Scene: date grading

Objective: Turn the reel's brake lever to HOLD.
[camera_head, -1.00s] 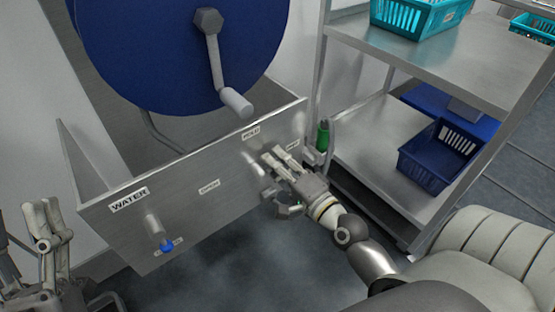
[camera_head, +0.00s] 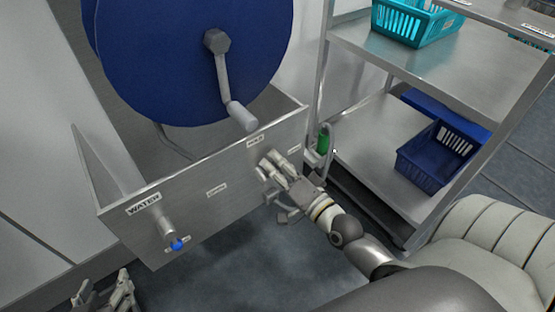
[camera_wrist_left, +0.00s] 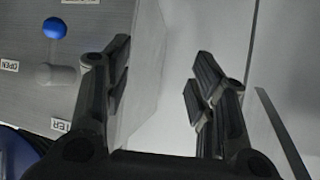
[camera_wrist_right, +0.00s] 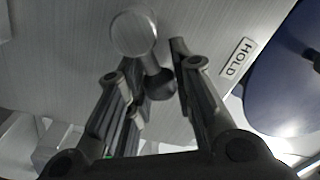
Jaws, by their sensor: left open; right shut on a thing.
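The blue reel (camera_head: 185,65) with its crank stands behind a steel panel (camera_head: 190,215). The HOLD label (camera_head: 255,140) is at the panel's upper edge, also readable in the right wrist view (camera_wrist_right: 238,58). The brake lever shows in the right wrist view as a round metal hub (camera_wrist_right: 133,32) with a short arm and dark end between my fingers. My right gripper (camera_head: 268,165) is shut on the lever, just below HOLD, and hides most of it in the head view. My left gripper (camera_head: 122,285) is open and empty at the lower left.
A WATER label (camera_head: 143,204) and a blue-tipped valve (camera_head: 176,244) are on the panel's left part. A steel shelf (camera_head: 420,75) with a teal basket (camera_head: 415,25) and a dark blue basket (camera_head: 437,158) stands at the right. A green bottle-like item (camera_head: 323,140) is beside the panel.

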